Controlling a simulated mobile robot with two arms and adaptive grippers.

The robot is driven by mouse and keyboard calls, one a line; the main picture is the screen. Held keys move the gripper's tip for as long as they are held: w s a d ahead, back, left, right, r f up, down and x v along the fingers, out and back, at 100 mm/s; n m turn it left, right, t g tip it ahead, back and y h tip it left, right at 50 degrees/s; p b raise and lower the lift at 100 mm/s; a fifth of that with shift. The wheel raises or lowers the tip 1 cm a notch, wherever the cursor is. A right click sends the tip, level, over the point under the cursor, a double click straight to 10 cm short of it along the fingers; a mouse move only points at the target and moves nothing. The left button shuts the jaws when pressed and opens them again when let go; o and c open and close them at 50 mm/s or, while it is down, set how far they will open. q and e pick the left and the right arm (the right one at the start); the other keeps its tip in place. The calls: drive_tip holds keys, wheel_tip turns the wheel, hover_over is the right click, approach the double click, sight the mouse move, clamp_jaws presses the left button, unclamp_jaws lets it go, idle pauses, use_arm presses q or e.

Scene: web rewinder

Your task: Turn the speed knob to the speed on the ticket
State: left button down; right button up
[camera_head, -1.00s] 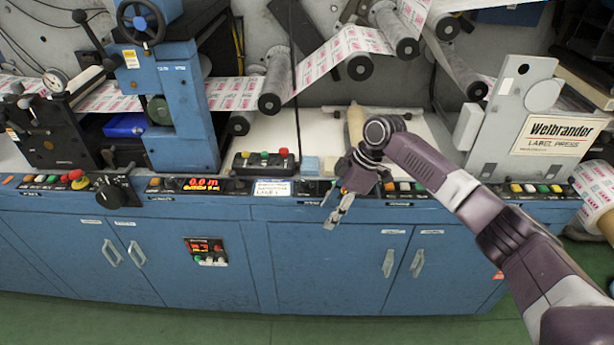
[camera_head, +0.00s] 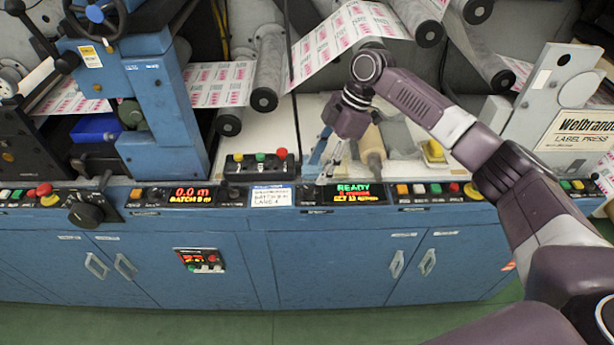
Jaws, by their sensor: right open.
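The ticket (camera_head: 272,195) is a small white card with blue print on the console's front strip. Its text is too small to read surely. Right of it is a lit display (camera_head: 352,193) with green READY and a set line that seems to read 13. A small dark knob (camera_head: 307,195) seems to sit between ticket and display, just below my gripper; its pointer cannot be made out. My right gripper (camera_head: 326,174) is open, fingers pointing down, above the strip near the display's left end. I cannot tell whether it touches anything. My left gripper is out of view.
A box with yellow, green and red buttons (camera_head: 258,162) stands left of my gripper. Coloured push buttons (camera_head: 430,189) line the strip at right. A large black rotary handle (camera_head: 90,210) sticks out at left. Rollers carry the printed web (camera_head: 340,42) above.

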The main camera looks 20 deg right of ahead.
sight(309, 189)
drive_tip(key=f, duration=0.1)
drive_tip(key=a+f, duration=0.1)
drive_tip(key=s+f, duration=0.1)
drive_tip(key=shift+s+a+f+p, duration=0.1)
drive_tip(key=shift+a+f+p, duration=0.05)
drive_tip(key=shift+a+p, duration=0.25)
drive_tip(key=shift+w+a+f, duration=0.15)
drive_tip(key=shift+f, duration=0.35)
drive_tip(key=shift+w+a+f, duration=0.1)
drive_tip(key=shift+f, duration=0.4)
drive_tip(key=shift+a+f, duration=0.1)
drive_tip(key=shift+f, duration=0.15)
drive_tip(key=c, duration=0.7)
clamp_jaws()
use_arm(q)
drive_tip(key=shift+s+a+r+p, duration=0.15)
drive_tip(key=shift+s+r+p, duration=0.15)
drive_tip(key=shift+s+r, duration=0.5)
